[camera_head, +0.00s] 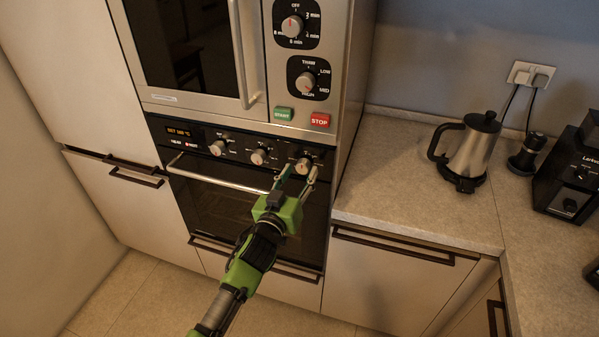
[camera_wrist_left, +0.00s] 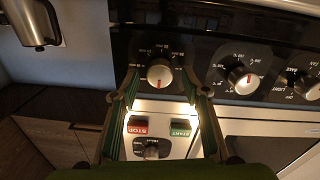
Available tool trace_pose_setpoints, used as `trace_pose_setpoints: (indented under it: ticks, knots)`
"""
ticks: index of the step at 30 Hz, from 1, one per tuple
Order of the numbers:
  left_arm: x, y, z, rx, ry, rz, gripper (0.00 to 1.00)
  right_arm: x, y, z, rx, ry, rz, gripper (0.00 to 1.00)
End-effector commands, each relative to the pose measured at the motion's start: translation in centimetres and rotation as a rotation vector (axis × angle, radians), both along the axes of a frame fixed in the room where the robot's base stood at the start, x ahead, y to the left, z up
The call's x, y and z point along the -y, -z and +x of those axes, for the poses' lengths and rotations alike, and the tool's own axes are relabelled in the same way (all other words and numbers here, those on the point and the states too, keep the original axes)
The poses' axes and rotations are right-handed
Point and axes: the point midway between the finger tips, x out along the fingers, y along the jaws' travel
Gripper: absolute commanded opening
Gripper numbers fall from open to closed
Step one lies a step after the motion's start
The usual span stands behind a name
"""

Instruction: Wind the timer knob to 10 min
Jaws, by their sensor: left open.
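The timer knob (camera_head: 303,166) is the rightmost round knob on the oven's black panel. In the left wrist view the knob (camera_wrist_left: 160,72) is ringed by small labels, too small to read surely. Its red mark points toward the bottom of that picture, the side of the STOP and START buttons. My left gripper (camera_head: 299,175) is open in front of the panel, its fingers reaching to the knob. In the left wrist view the gripper (camera_wrist_left: 160,82) has one finger on each side of the knob; I cannot tell if they touch it. My right gripper is not in view.
Two more oven knobs (camera_head: 258,156) (camera_head: 218,147) and a horizontal handle (camera_head: 217,174) are close by. Above are a microwave with green START (camera_head: 283,114) and red STOP (camera_head: 320,120) buttons. A kettle (camera_head: 474,148) stands on the right counter (camera_head: 400,190).

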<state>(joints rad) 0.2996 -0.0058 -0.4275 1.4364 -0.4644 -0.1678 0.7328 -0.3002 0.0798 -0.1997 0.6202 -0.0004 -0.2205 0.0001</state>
Motion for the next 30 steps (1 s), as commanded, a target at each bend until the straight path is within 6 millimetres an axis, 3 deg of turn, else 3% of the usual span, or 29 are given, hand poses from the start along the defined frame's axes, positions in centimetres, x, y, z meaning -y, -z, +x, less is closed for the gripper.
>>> trace_pose_setpoints:
  ticks: [11,16,30]
  knots:
    - [0.19,0.00,0.53,0.000,0.000,0.000,0.42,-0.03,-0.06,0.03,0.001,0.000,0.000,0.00]
    - [0.18,0.01,0.51,0.000,0.000,0.000,0.04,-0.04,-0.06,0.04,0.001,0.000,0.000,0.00]
    - [0.17,0.02,0.50,0.022,0.000,0.070,0.04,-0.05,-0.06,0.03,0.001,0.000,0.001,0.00]
